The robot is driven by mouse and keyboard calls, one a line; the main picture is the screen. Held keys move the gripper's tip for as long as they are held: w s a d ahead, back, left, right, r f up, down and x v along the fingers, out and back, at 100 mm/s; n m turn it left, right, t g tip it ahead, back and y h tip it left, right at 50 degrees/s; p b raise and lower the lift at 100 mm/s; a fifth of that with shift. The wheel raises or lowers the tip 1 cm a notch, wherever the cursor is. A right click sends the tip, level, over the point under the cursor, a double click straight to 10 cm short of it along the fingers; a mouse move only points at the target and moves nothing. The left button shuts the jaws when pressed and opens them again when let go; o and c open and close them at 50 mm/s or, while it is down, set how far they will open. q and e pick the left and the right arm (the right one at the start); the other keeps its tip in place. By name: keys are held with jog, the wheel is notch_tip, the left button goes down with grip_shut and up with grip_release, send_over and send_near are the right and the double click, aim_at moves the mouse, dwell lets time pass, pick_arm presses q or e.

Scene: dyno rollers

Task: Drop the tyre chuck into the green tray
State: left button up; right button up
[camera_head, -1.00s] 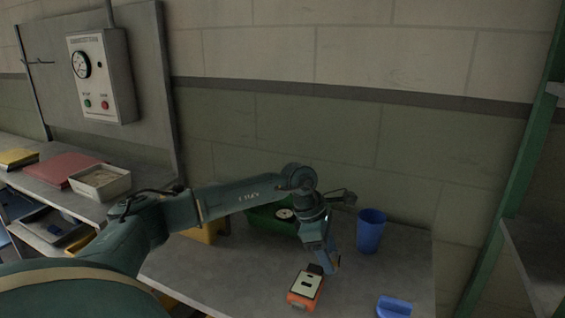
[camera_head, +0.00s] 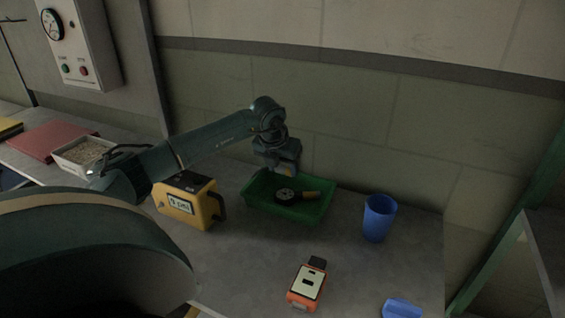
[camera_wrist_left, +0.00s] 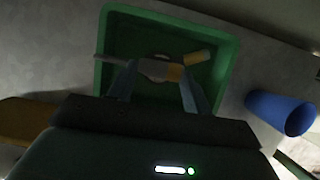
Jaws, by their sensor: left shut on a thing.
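My left gripper (camera_head: 289,170) is above the back part of the green tray (camera_head: 326,212). In the left wrist view its fingers (camera_wrist_left: 157,74) are shut on the tyre chuck (camera_wrist_left: 154,69), a small metal piece with a yellow part. The chuck shows in front of the inside of the green tray (camera_wrist_left: 228,62); its height above the floor is hard to judge. In the head view only a small yellowish bit shows at the fingertips. A black round gauge (camera_head: 285,196) with a yellow handle lies in the tray. My right gripper is not in view.
A yellow box with a display (camera_head: 180,207) stands left of the tray. A blue cup (camera_head: 379,218) stands right of it. An orange device (camera_head: 306,286) and a blue item (camera_head: 402,308) lie nearer the front. The bench between is clear.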

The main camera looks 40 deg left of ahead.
pick_arm(q)
notch_tip(320, 180, down, 4)
jog(key=shift+r+b, duration=0.15)
jog(key=shift+b, duration=0.8)
jog(key=shift+f, duration=0.3)
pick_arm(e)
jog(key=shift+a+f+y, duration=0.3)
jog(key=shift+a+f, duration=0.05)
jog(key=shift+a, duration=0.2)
pick_arm(q)
jog(key=o, duration=1.1)
jog(key=shift+c, duration=0.2)
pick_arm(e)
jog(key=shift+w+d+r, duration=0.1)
pick_arm(q)
jog(key=b+v, duration=0.1)
jog(key=v, duration=1.2)
jog(key=shift+r, duration=0.15)
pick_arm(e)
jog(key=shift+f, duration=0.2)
pick_arm(q)
jog(key=shift+w, duration=0.1)
